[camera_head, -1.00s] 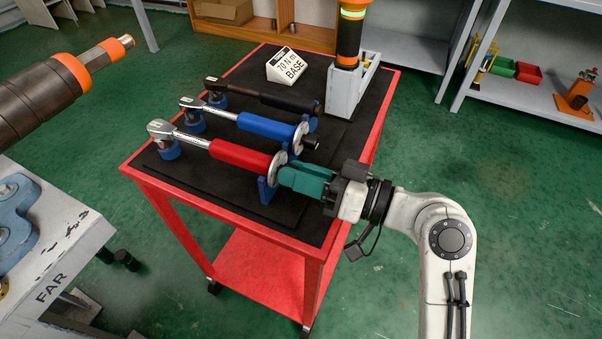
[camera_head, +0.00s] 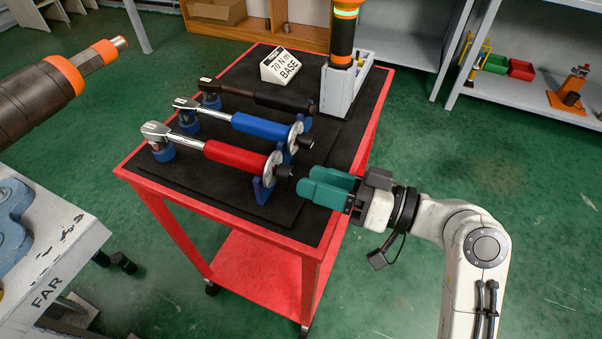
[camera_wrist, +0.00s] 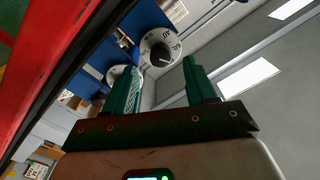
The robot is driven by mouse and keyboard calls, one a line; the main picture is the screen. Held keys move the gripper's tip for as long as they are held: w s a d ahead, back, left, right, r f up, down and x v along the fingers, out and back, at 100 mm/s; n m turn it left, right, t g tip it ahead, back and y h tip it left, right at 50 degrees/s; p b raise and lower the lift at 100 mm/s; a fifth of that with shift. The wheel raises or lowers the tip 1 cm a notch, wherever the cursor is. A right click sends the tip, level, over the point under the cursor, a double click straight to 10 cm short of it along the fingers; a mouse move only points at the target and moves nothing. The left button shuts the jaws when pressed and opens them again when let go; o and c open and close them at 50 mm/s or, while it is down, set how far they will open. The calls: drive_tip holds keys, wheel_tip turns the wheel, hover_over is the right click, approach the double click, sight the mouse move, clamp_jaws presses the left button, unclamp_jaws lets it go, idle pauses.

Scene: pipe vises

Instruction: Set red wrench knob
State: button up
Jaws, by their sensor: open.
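The red wrench (camera_head: 236,158) lies on the black mat of the red cart, nearest of three wrenches, its head on a blue rest at left and its handle end in a blue holder (camera_head: 263,188). Its black knob (camera_head: 284,172) sticks out at the right end, behind a pale dial ring. In the wrist view a dial with a black knob (camera_wrist: 160,54) and a pointer faces me between the fingers. My gripper (camera_head: 305,184) with green fingers is open and empty, just right of the knob and apart from it. It also shows in the wrist view (camera_wrist: 160,82).
A blue wrench (camera_head: 262,127) and a black wrench (camera_head: 265,98) lie behind on the red cart (camera_head: 160,190). A sign reading 70 N m BASE (camera_head: 281,66) and a grey holder with an orange-black tool (camera_head: 342,88) stand at the back. Open floor lies right of the cart.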

drive_tip(key=v, duration=0.6)
drive_tip(key=shift+d, duration=0.2)
drive_tip(key=shift+s, duration=0.1)
drive_tip(key=s+d+f+m+g+h, duration=0.1)
drive_tip(key=s+d+f+m+h, duration=0.3)
drive_tip(key=f, duration=0.7)
drive_tip(key=s+d+f+m+h, duration=0.2)
drive_tip(key=s+d+f+h, duration=0.35)
drive_tip(key=f, duration=0.55)
drive_tip(key=s+d+f+m+g+h, duration=0.1)
drive_tip(key=s+d+f+g+h, duration=0.1)
drive_tip(key=s+d+f+h, duration=0.25)
drive_tip(key=s+d+f+m+g+h, duration=0.1)
drive_tip(key=s+d+g+h, duration=0.15)
drive_tip(key=s+d, duration=0.4)
wheel_tip(320, 180, up, 15)
drive_tip(key=s+p, duration=0.2)
drive_tip(key=p, duration=1.2)
drive_tip(key=shift+a+m+t+h, duration=0.3)
drive_tip(key=shift+a+t+h, duration=0.05)
